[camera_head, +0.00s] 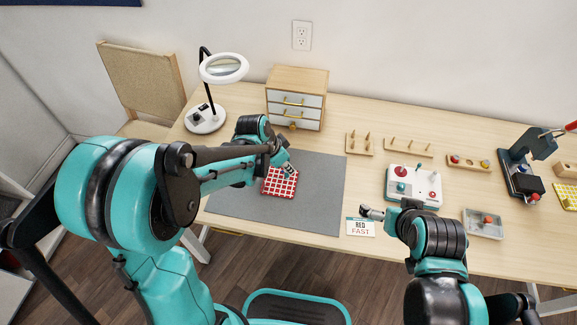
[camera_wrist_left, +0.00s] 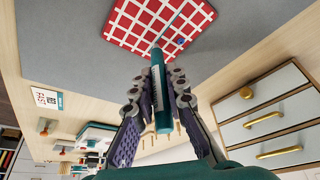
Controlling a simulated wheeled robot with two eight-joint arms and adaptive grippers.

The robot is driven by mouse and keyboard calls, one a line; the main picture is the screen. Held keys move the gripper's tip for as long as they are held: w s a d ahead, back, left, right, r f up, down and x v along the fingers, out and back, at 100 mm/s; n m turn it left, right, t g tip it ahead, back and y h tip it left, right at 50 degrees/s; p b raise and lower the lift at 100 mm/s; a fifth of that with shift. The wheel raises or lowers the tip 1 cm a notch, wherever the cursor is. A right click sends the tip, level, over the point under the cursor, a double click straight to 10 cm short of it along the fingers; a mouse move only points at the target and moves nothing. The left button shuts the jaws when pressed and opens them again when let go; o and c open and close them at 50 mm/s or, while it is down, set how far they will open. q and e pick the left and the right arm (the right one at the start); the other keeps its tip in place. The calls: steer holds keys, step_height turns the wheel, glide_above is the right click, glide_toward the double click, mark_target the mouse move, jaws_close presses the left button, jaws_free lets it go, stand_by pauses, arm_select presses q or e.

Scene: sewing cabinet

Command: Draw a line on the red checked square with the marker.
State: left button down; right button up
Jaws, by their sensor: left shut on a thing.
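The red checked square (camera_head: 272,187), red with a white grid, lies flat on the grey mat (camera_head: 325,190). It also shows at the top of the left wrist view (camera_wrist_left: 135,22). My left gripper (camera_head: 285,165) is over the square's far right part. In the left wrist view its fingers (camera_wrist_left: 158,88) are shut on the teal marker (camera_wrist_left: 160,75), whose tip points at the square. The tip is at or very near the cloth; contact cannot be told. A thin bluish streak and a small blue spot show near the tip. My right gripper (camera_head: 372,212) is near the table's front edge, apart from the square; its jaws are too small to read.
A small drawer cabinet (camera_head: 296,97) stands behind the mat, with a ring lamp (camera_head: 206,117) to its left. Right of the mat are a card (camera_head: 360,228), peg racks (camera_head: 408,148), a control box (camera_head: 414,186), a tray (camera_head: 483,224) and a sewing machine (camera_head: 522,165).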

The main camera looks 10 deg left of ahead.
arm_select(q)
steer(key=shift+a, duration=2.65)
stand_by(2.1)
steer(key=shift+r, duration=0.3)
stand_by(0.8)
steer(key=shift+r+p, duration=1.85)
steer(key=shift+r, duration=0.35)
